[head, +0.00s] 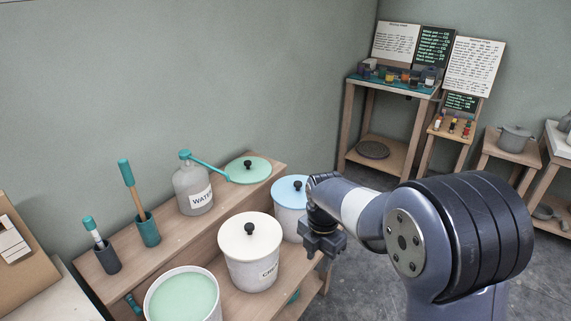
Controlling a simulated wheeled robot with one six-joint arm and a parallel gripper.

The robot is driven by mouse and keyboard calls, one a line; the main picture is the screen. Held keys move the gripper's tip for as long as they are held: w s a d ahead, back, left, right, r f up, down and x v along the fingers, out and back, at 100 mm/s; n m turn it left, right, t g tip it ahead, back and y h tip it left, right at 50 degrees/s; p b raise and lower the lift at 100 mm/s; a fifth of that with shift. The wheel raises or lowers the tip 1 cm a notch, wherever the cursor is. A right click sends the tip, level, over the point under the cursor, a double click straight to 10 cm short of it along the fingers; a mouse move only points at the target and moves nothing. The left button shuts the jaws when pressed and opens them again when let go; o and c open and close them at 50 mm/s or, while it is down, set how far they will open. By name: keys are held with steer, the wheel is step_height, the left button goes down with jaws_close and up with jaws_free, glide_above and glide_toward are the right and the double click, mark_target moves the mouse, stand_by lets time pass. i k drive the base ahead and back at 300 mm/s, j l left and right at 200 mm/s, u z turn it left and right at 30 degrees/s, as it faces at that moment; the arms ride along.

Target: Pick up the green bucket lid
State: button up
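The green bucket lid (240,175) is a round pale-green disc with a black knob. It lies flat on the upper wooden shelf, at its right end, in the head view. An open white bucket (152,310) holding pale green liquid stands at the front left on the lower shelf. My gripper (325,255) points down to the right of and nearer than the lid, apart from it. It is beside the blue-lidded bucket. Its fingertips are small and dark, so I cannot tell if they are open. I see nothing held in it.
A water bottle (189,184) with a teal spout stands left of the lid, its spout reaching toward the lid. A cream-lidded bucket (251,268) and a blue-lidded bucket (289,222) stand in front of the upper shelf. Two tool holders (147,231) (106,259) are further left.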

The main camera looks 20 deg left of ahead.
mark_target(247, 170)
steer(key=i+l+z, duration=0.2)
steer(key=i, duration=0.35)
steer(key=i+l+z, duration=0.2)
steer(key=i, duration=0.35)
steer(key=i+l+z, duration=0.2)
steer(key=i, duration=0.35)
steer(key=i+u, duration=0.2)
steer(key=i, duration=0.35)
steer(key=i+l+u, duration=0.15)
steer(key=i, duration=0.4)
steer(key=i+l+u, duration=0.2)
steer(key=i, duration=0.4)
steer(key=i+j+u, duration=0.15)
steer(key=u, duration=0.3)
steer(key=i+u, duration=0.7)
steer(key=u, duration=0.25)
steer(key=i+l+u, duration=0.2)
steer(key=u, duration=0.25)
steer(key=i+j+u, duration=0.25)
steer(key=u, duration=0.25)
steer(key=i+u, duration=0.8)
steer(key=u, duration=0.2)
steer(key=i, duration=0.35)
steer(key=j+u, duration=0.05)
